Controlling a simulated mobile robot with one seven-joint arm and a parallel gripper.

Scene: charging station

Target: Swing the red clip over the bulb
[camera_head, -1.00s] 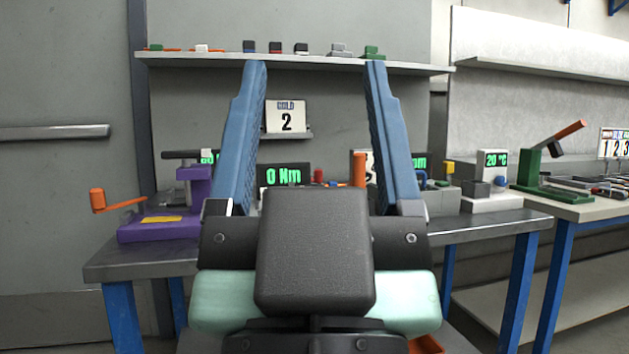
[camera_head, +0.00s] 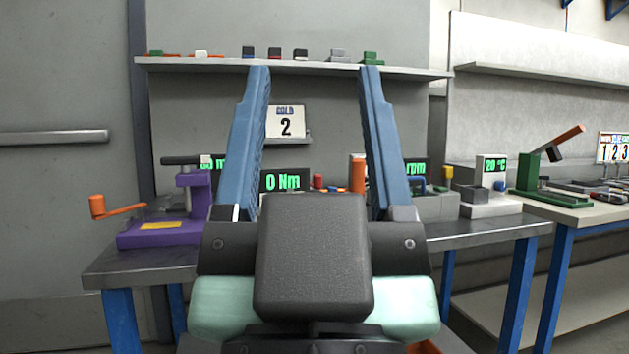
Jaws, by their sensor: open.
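My gripper (camera_head: 315,70) is open and empty, with its two blue fingers pointing up and away from me, in front of the bench and shelf. I cannot make out a red clip or a bulb for sure. A small red knob-like piece (camera_head: 318,181) shows between the fingers on the bench, beside an orange post (camera_head: 357,176). My fingers and gripper body hide part of the bench and its devices.
A metal bench (camera_head: 480,229) carries a purple crank device (camera_head: 165,231) at left and a grey temperature unit (camera_head: 490,205) at right. A green lever stand (camera_head: 545,195) sits on the right bench. A wall shelf (camera_head: 220,64) holds several small blocks.

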